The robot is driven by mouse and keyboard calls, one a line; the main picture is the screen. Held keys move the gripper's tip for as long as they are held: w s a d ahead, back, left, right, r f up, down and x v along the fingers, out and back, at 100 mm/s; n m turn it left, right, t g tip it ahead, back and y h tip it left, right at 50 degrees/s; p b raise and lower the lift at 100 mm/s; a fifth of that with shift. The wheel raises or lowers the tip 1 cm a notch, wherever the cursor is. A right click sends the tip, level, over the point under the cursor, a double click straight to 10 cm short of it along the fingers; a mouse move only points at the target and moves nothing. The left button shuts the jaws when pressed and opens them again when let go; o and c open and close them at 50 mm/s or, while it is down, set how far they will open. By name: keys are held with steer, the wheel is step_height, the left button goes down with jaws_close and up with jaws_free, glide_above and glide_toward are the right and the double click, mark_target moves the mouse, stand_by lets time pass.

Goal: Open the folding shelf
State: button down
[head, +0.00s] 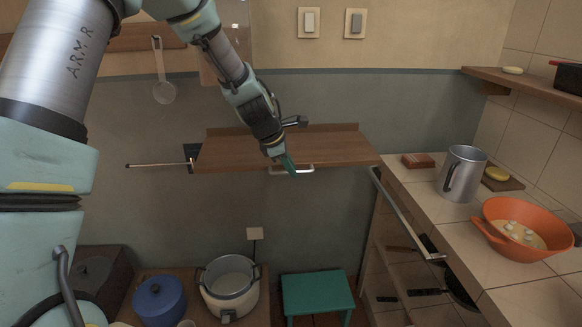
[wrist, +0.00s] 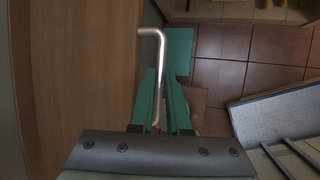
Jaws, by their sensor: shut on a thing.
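The folding shelf (head: 240,148) is a brown wooden board on the grey wall. Its broad face shows and it stands out from the wall, looking close to level; its exact tilt is hard to tell. A pale metal handle (head: 305,169) sits at the middle of its front edge. My gripper (head: 289,164) reaches down from above, its green fingers shut on the handle. In the wrist view, the bent handle (wrist: 150,32) runs down between the green fingers of my gripper (wrist: 158,100), with the shelf board (wrist: 75,70) filling the left side.
A thin rod (head: 155,165) sticks out left of the shelf. The tiled counter at right holds a metal pitcher (head: 461,173) and an orange pan (head: 520,228). Below stand a green stool (head: 318,294), a rice cooker (head: 229,285) and a blue pot (head: 159,300). A ladle (head: 163,90) hangs at left.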

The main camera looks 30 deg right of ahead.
steer(key=shift+w+r, duration=0.25)
steer(key=shift+r, duration=0.05)
steer(key=c, duration=1.2)
jaws_free()
steer(key=shift+o, duration=0.2)
steer(key=b+v, duration=0.2)
steer(key=v, duration=0.8)
steer(key=shift+a+r, duration=0.2)
steer(key=shift+r, duration=0.05)
